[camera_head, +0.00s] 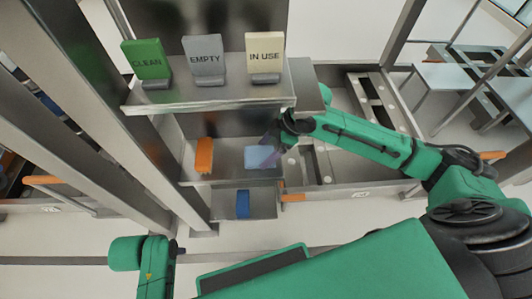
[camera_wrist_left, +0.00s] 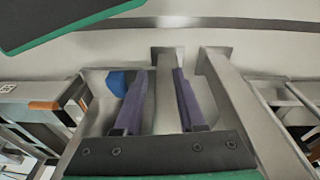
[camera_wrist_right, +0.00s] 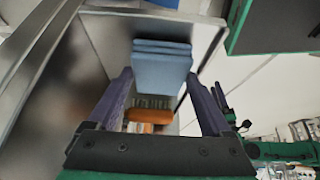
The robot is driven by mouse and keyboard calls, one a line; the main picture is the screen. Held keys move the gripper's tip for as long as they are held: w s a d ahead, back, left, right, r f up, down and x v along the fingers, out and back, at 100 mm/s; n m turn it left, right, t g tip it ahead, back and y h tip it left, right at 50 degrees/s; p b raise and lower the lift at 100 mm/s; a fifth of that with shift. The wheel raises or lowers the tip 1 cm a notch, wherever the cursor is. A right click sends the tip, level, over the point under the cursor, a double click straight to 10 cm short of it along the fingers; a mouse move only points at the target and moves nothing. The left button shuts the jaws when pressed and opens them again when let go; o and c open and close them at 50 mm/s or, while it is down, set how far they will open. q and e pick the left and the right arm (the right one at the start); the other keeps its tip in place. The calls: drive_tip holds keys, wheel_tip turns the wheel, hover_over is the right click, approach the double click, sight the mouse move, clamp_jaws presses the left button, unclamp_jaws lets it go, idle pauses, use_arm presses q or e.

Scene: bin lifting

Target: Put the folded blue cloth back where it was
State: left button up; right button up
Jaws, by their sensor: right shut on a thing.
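The folded light blue cloth (camera_head: 251,158) is at the middle shelf (camera_head: 226,171), on its right side. In the right wrist view the cloth (camera_wrist_right: 162,66) shows as a layered stack between my fingertips. My right gripper (camera_head: 264,153) reaches in from the right and is shut on the cloth. Whether the cloth touches the shelf board is hard to tell. My left gripper (camera_wrist_left: 160,72) is open and empty, its two fingers apart; in the head view its arm is low at the left, away from the shelves.
An orange item (camera_head: 204,155) stands on the middle shelf, left of the cloth. The top shelf (camera_head: 215,97) bears CLEAN (camera_head: 146,59), EMPTY (camera_head: 204,55) and IN USE (camera_head: 265,52) signs. A dark blue item (camera_head: 243,204) is on the bottom shelf. Metal posts flank the left.

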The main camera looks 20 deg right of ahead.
drive_tip(key=shift+w+f, duration=0.2)
drive_tip(key=shift+f, duration=0.4)
drive_tip(key=shift+r, duration=0.1)
use_arm(q)
drive_tip(key=shift+d+r, duration=0.1)
drive_tip(key=shift+r, duration=0.7)
use_arm(e)
drive_tip(key=o, duration=1)
drive_tip(key=shift+d, duration=0.1)
drive_tip(key=shift+d+r, duration=0.1)
drive_tip(key=shift+r, duration=0.1)
use_arm(q)
wheel_tip(320, 180, down, 9)
drive_tip(key=s+a+p, duration=0.1)
drive_tip(key=p, duration=0.2)
drive_tip(key=shift+s+a, duration=0.25)
drive_tip(key=shift+s, duration=0.05)
use_arm(e)
drive_tip(key=v, duration=1.1)
drive_tip(key=shift+d+r, duration=0.1)
drive_tip(key=shift+r, duration=0.15)
use_arm(q)
drive_tip(key=shift+r, duration=0.1)
